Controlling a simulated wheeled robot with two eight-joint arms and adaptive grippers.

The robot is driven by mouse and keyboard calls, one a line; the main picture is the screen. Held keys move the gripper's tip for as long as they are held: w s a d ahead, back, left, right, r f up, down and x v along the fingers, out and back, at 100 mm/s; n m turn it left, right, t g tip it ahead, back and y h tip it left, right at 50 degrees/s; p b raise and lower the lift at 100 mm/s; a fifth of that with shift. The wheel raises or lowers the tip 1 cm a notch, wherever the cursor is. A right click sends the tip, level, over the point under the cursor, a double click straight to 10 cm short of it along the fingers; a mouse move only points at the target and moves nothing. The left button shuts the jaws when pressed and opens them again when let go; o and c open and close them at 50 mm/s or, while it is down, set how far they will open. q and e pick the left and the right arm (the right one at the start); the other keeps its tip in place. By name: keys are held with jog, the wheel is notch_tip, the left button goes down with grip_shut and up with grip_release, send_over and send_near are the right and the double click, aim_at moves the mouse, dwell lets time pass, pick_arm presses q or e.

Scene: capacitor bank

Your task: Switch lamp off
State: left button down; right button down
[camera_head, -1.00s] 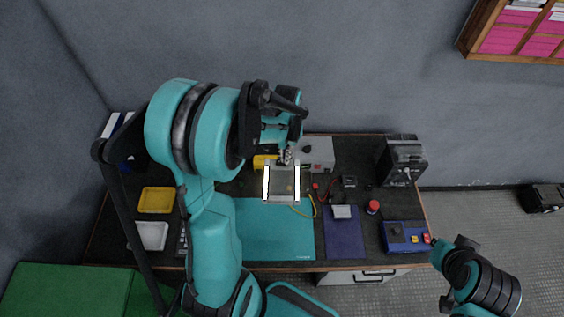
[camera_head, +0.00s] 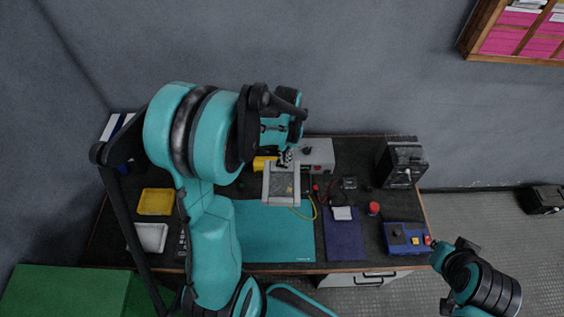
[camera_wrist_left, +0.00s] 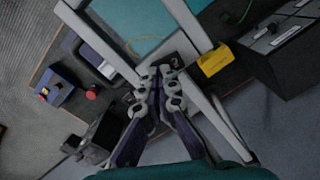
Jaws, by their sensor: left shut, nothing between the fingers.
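The lamp (camera_head: 281,186) is a pale grey square frame above the back middle of the bench. Its two side bars are dull and unlit. In the left wrist view one lamp bar (camera_wrist_left: 96,42) runs along the upper left and another crosses right of the fingers. My left gripper (camera_head: 285,157) is at the lamp's back edge, shut and empty. Its closed fingertips (camera_wrist_left: 163,72) lie close to the frame in the left wrist view; I cannot tell whether they touch. My right arm (camera_head: 470,275) is at the lower right, and its finger state is unclear.
A teal mat (camera_head: 275,235) and a blue mat (camera_head: 344,238) lie on the bench. A grey box (camera_head: 318,152) stands behind the lamp, a black device (camera_head: 403,160) at back right, a blue button box (camera_head: 405,236) at front right. Yellow (camera_head: 155,201) and white trays (camera_head: 150,237) are left.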

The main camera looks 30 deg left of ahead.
pick_arm(q)
jog(key=shift+r+p, duration=1.95)
jog(key=shift+r, duration=1.15)
jog(key=shift+f, duration=0.1)
